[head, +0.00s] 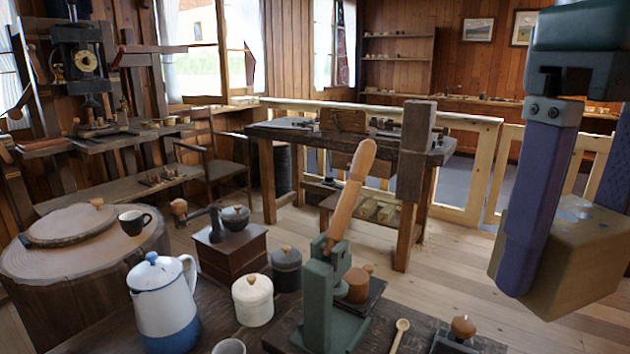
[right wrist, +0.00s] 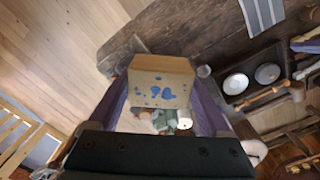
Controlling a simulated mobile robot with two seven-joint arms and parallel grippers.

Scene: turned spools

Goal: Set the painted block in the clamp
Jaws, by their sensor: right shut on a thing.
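The painted block (head: 555,262) is a pale wooden block with blue paint spots on one face. My right gripper (head: 568,225) is shut on it, with purple fingers on either side, and holds it in the air at the right of the head view. The block (right wrist: 160,85) also shows between the fingers in the right wrist view, spots facing the camera. The clamp (head: 318,290) is green with a raised wooden lever handle and stands on the near table, left of and apart from the block. In the wrist view the block partly hides the things below. My left gripper is out of view.
On the near table stand a white and blue pot (head: 163,305), a grinder (head: 232,255), a cream jar (head: 253,300) and a dark jar (head: 287,270) left of the clamp. A wooden spoon (head: 400,335) lies to its right. A workbench (head: 350,140) stands behind.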

